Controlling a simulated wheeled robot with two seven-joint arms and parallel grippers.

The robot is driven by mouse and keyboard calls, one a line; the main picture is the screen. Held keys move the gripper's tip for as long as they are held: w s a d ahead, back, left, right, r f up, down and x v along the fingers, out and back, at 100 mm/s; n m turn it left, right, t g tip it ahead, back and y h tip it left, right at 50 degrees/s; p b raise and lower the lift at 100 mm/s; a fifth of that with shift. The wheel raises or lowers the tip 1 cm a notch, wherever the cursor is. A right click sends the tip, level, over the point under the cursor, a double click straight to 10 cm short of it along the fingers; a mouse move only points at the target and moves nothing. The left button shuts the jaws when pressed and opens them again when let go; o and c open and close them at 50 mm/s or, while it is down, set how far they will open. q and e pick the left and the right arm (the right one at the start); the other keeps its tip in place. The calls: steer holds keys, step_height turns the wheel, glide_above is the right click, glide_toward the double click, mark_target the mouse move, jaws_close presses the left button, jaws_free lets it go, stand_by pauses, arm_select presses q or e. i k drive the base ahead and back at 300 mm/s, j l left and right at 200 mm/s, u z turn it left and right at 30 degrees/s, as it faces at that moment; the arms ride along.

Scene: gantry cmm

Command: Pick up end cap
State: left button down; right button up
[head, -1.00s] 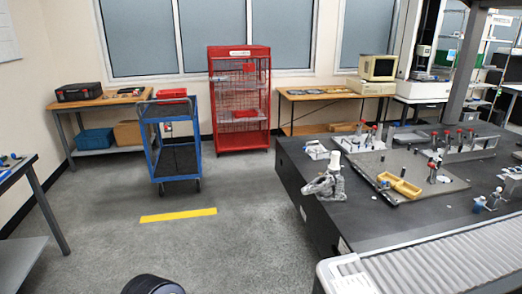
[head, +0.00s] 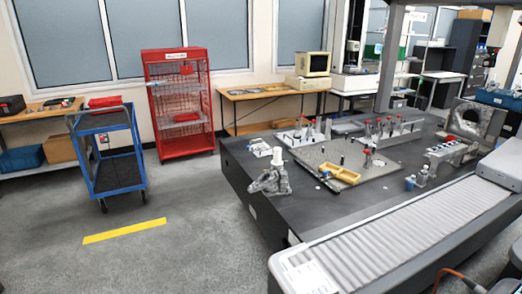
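I cannot tell for sure which part is the end cap. A grey cast metal part (head: 270,181) sits near the left edge of the black table (head: 330,215), with a white upright cylinder (head: 277,157) at it. A grey block with a large round opening (head: 468,119) stands at the table's far right. A yellow tray (head: 341,174) lies on a grey plate (head: 382,168) mid-table; its contents are too small to name. Neither of my grippers shows in the head view.
A slatted grey cover or conveyor (head: 395,235) runs along the table's near side. A blue cart (head: 110,172) and red wire cage (head: 181,118) stand left. A grey gantry post (head: 390,60) rises behind the table.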

mark_target(260, 147)
steer(key=i+j+u, duration=0.1)
steer(key=i+u, duration=0.3)
steer(key=i, duration=0.7)
steer(key=i+j, duration=0.1)
steer(key=i, duration=2.35)
steer(key=i+j+z, duration=0.1)
steer(key=i+z, duration=0.2)
steer(key=i, duration=0.15)
steer(key=i+j+z, duration=0.15)
steer(key=i+z, duration=0.15)
steer(key=i+j+z, duration=0.3)
steer(key=i, duration=0.2)
